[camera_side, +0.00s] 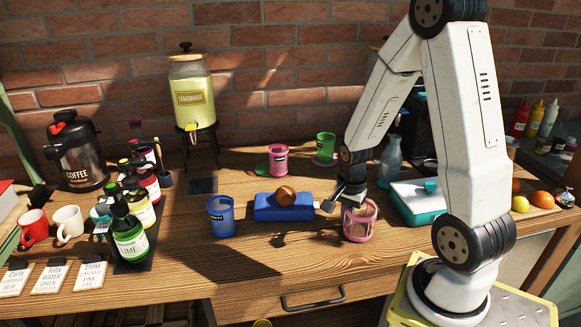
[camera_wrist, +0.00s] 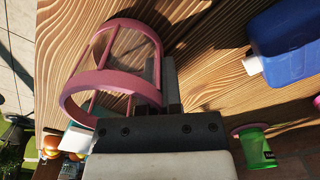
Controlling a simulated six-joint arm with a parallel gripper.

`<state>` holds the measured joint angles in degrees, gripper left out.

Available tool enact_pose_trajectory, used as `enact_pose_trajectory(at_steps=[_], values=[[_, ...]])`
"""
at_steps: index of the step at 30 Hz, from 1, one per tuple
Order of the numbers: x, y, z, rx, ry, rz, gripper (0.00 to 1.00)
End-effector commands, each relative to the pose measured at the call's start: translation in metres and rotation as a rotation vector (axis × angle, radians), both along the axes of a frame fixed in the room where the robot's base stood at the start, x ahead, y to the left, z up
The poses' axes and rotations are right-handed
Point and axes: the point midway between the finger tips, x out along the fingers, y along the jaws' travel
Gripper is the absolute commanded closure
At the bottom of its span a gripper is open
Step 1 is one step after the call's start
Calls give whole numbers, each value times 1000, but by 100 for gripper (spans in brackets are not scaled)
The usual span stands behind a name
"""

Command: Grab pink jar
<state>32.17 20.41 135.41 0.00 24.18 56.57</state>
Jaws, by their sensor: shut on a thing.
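The pink jar (camera_side: 360,222), a see-through cylinder with pink rings and bars, stands near the front of the wooden table, right of a blue bottle. My gripper (camera_side: 346,197) is low at the jar's upper left side, with its jaws shut on it. In the wrist view the jar (camera_wrist: 112,72) fills the upper left, and my gripper's fingers (camera_wrist: 170,92) meet its side near the pink rim. I cannot tell whether the jar's base touches the table.
The blue bottle (camera_side: 268,208) lies on its side with a brown ball (camera_side: 285,195) against it. A blue cup (camera_side: 221,217), pink cup (camera_side: 278,160) and green cup (camera_side: 326,147) stand nearby. A white-and-teal box (camera_side: 418,203) is close on the right.

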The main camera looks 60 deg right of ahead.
Motion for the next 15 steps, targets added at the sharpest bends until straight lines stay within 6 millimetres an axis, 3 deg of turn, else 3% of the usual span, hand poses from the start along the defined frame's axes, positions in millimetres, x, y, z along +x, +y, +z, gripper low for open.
enact_pose_trajectory(at_steps=[8,15], values=[[1,0,18,-2,-3,0,100],[1,0,46,-3,-5,0,100]])
